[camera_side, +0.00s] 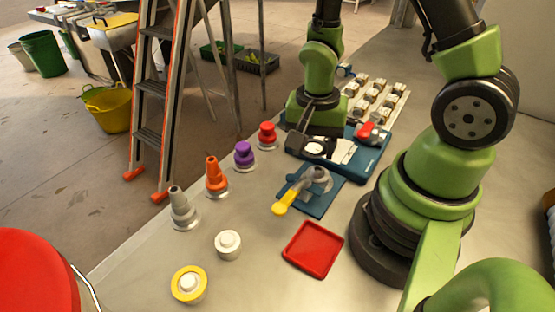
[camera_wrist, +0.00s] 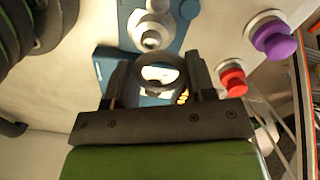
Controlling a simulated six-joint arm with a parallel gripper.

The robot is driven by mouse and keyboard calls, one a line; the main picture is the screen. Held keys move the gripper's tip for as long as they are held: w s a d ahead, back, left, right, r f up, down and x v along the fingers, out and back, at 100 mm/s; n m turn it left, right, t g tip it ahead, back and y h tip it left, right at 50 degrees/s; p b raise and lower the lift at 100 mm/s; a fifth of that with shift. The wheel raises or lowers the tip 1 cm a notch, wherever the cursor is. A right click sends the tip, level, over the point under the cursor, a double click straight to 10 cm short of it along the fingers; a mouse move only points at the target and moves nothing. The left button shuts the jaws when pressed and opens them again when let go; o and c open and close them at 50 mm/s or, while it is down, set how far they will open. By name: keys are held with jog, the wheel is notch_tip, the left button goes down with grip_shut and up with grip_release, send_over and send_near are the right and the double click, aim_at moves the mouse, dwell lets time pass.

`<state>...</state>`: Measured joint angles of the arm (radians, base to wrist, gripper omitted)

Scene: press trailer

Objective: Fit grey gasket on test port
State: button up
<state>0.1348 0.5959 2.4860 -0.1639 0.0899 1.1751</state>
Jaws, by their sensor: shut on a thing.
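My gripper (camera_wrist: 160,78) is shut on a dark grey ring, the grey gasket (camera_wrist: 160,58), held between its two fingers in the wrist view. In the side view my gripper (camera_side: 308,148) is over the near end of a blue tray (camera_side: 372,160). A pale surface shows through the ring's opening. A blue plate (camera_side: 322,206) with a grey metal fitting (camera_side: 318,176) and a yellow-handled lever (camera_side: 284,204) lies in front of the tray. In the wrist view a round pale metal fitting (camera_wrist: 152,32), perhaps the test port, is just beyond the gasket and apart from it.
Grey (camera_side: 182,208), orange (camera_side: 216,176), purple (camera_side: 244,154) and red (camera_side: 267,136) stepped plugs line the table's left side. A white knob (camera_side: 228,244), a yellow-rimmed one (camera_side: 189,284) and an empty red tray (camera_side: 313,249) are nearer. Pale blocks (camera_side: 376,97) stand behind.

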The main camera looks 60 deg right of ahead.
aim_at(318, 169)
jog(key=shift+s+d+m, duration=0.5)
jog(key=shift+d+m, duration=0.05)
jog(key=shift+m, duration=0.05)
jog(key=shift+s+f, duration=0.1)
jog(key=shift+f, duration=2.7)
jog(key=shift+r, duration=0.15)
jog(key=shift+r, duration=0.65)
jog(key=shift+f, duration=0.8)
jog(key=shift+r, duration=0.8)
